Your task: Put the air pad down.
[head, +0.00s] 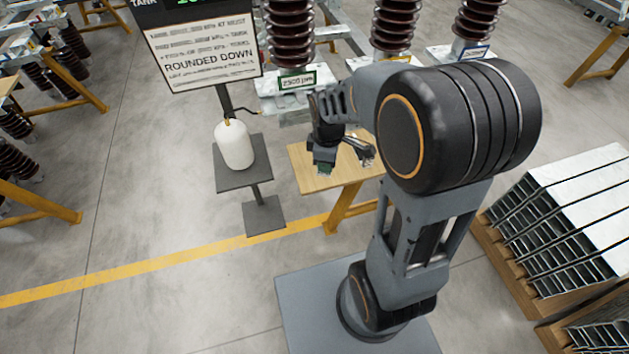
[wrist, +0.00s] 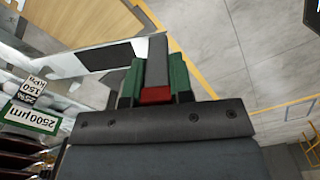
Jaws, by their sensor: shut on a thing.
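My gripper (head: 343,166) hangs over the small wooden table (head: 305,178) in the head view. In the wrist view its green fingers stand on either side of a grey piece with a red end (wrist: 156,94), and they are shut on it. I take this piece to be the air pad; most of its shape is hidden by the fingers. The wooden table also shows in the wrist view (wrist: 85,20), beyond the fingertips. I cannot tell how high the pad is above it.
A white tank (head: 234,146) stands on a dark pedestal left of the table, under a sign (head: 203,45). Brown ribbed insulators (head: 291,35) stand on frames behind. Stacked metal channels (head: 560,220) lie at right. The floor at left is clear around a yellow line (head: 160,268).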

